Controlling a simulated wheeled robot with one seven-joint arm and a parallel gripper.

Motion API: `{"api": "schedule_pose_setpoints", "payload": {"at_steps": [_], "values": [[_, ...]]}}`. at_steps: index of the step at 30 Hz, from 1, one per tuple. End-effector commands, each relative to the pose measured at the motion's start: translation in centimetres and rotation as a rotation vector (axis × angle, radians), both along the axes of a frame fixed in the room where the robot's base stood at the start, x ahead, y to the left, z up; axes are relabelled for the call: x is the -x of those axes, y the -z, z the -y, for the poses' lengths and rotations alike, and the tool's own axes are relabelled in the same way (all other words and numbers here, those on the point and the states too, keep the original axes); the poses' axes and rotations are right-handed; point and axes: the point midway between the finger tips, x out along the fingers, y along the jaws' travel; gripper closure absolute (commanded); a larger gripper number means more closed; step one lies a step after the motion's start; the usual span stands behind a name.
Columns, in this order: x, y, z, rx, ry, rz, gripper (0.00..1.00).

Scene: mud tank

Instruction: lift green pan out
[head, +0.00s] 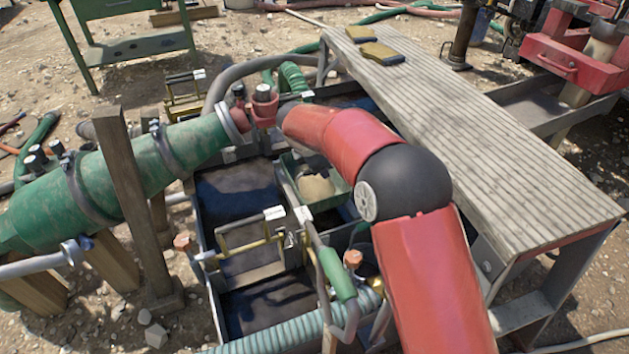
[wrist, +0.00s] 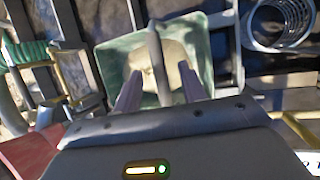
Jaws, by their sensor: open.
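The green pan (head: 327,204) sits down in the dark tank, right of its middle, with a tan mound inside. In the wrist view the green pan (wrist: 110,68) lies straight ahead of my gripper (wrist: 159,90). My gripper is open, its two fingers apart over the pan's near part. A grey upright bar (wrist: 156,60) shows between the fingers, in front of the tan mound. I cannot tell whether it belongs to the pan or whether the fingers touch it. In the head view my arm hides the pan's right edge, and I cannot make out the fingers.
A ribbed plank bench (head: 480,140) runs along the tank's right side. A large green pipe (head: 120,175) lies to the left. A brass-barred frame (head: 250,243) and a hose with a green grip (head: 338,272) stand nearer. A wire cylinder (wrist: 282,20) shows at upper right.

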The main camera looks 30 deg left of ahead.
Motion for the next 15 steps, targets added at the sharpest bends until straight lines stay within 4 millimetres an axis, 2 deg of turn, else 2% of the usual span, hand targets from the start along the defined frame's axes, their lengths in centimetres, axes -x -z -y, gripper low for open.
{"api": "schedule_pose_setpoints", "payload": {"at_steps": [10, 15], "values": [[-2.0, 3.9, 0.3, 0.001, 0.004, 0.0, 0.59], [-2.4, 4.6, 0.2, -0.002, 0.002, 0.001, 0.59]]}}
